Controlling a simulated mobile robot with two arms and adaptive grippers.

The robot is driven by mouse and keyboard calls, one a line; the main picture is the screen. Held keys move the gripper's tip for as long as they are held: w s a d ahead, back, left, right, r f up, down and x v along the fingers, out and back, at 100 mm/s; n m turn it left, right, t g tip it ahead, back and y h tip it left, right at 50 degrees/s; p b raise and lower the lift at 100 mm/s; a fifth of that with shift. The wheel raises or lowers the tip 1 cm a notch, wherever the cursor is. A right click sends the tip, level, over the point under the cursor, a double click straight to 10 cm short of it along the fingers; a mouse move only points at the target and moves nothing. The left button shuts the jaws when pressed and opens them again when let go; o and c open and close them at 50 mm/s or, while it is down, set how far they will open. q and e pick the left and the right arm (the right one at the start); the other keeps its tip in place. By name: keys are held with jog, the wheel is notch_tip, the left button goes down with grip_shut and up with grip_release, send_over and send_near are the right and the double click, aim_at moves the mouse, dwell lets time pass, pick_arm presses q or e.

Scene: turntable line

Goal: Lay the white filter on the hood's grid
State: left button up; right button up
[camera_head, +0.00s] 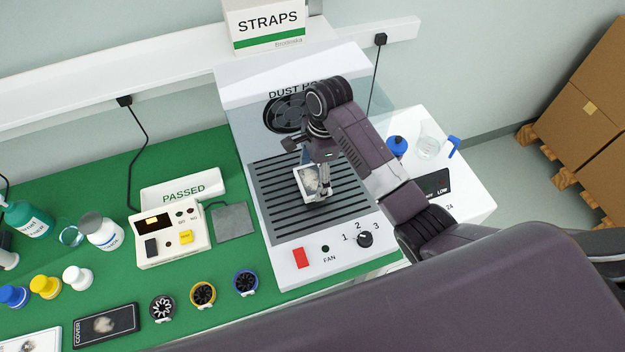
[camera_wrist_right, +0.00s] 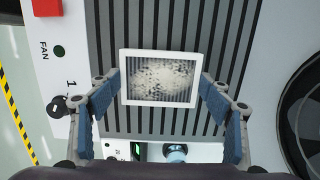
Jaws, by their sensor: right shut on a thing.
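The white filter (camera_head: 309,181), a small white-framed square with a mottled grey middle, is over the hood's grid (camera_head: 268,210) in the head view. My right gripper (camera_head: 323,178) comes down from above and is shut on it. In the right wrist view the filter (camera_wrist_right: 160,78) sits between the tips of the two blue-padded fingers, one at each side edge. Dark slats of the grid (camera_wrist_right: 105,20) show around it. I cannot tell whether the filter touches the grid. My left gripper is not in view.
The dust hood's front has a red switch (camera_head: 300,257) and a fan knob (camera_head: 365,240). Its fan (camera_head: 285,112) is behind the grid. A tester (camera_head: 172,238) and several small parts stand on the green mat to the left. A beaker (camera_head: 428,140) stands to the right.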

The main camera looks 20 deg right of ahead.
aim_at(313, 178)
notch_tip(313, 178, down, 2)
jog(key=shift+f+p, duration=0.25)
jog(key=shift+p, duration=0.25)
jog(key=shift+w+f, duration=0.15)
jog(key=shift+f, duration=0.3)
jog(key=shift+f, duration=0.1)
jog(key=o, duration=1.2)
jog(key=shift+c, duration=0.2)
jog(key=r, duration=0.2)
jog(key=r+b, duration=0.1)
jog(key=r, duration=0.1)
jog(key=r+b, duration=0.1)
jog(key=r, duration=0.2)
jog(key=shift+w+d, duration=0.15)
jog(key=shift+d, duration=0.2)
jog(key=r, duration=0.1)
jog(key=r+p, duration=0.1)
jog(key=r, duration=0.1)
jog(key=r+p, duration=0.1)
jog(key=r, duration=0.1)
jog(key=shift+d+r, duration=0.15)
jog(key=shift+d, duration=0.25)
